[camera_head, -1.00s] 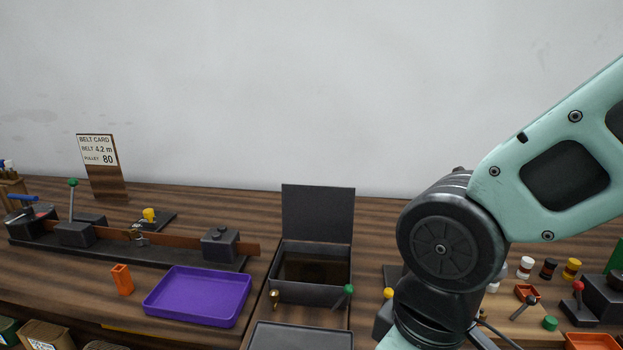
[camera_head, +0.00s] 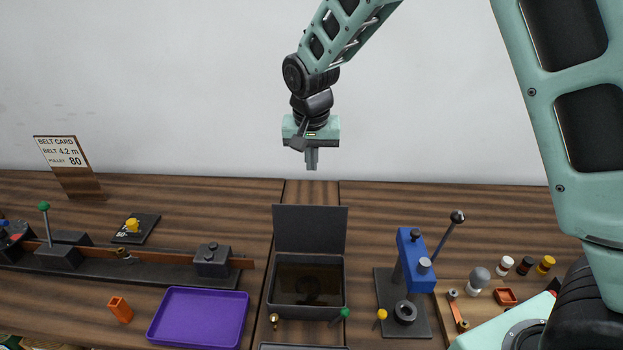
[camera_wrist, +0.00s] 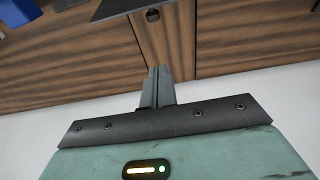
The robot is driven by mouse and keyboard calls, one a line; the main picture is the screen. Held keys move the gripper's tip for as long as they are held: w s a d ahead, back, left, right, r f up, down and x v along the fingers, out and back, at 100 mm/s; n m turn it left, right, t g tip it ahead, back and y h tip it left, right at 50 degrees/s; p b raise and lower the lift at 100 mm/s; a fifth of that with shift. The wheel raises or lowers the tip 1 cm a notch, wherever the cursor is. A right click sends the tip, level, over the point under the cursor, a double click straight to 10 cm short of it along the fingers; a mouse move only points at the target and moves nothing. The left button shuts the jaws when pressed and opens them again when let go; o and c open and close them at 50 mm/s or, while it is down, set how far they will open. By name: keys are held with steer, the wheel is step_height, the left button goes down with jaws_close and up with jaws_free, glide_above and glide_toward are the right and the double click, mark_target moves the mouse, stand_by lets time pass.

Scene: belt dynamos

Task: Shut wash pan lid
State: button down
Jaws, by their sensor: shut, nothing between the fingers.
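The wash pan (camera_head: 306,312) is a dark grey box on the bench, with dark liquid inside. Its flat grey lid (camera_head: 310,229) stands upright at the back edge, so the pan is open. My gripper (camera_head: 311,168) is shut and empty, pointing down above and behind the raised lid, apart from it. In the wrist view my shut fingers (camera_wrist: 157,72) point toward the wooden bench, and a dark panel edge, likely the lid (camera_wrist: 118,8), shows at the top.
A purple tray (camera_head: 199,318) and an orange block (camera_head: 120,309) lie left of the pan. A blue press (camera_head: 414,262) with a lever stands right. A green-knobbed handle (camera_head: 344,313) is at the pan's front right. The wall is behind.

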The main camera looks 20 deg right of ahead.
steer(key=p, duration=0.7)
glide_above(310, 227)
steer(key=w+d, duration=0.2)
steer(key=w, duration=0.2)
steer(key=shift+s+a+x, duration=0.3)
steer(key=shift+s+x, duration=0.55)
steer(key=shift+x, duration=3.65)
steer(key=shift+w+f+b, duration=0.1)
steer(key=shift+f+b, duration=0.1)
steer(key=shift+b, duration=0.1)
steer(key=shift+a+b, duration=0.1)
steer(key=shift+b, duration=0.2)
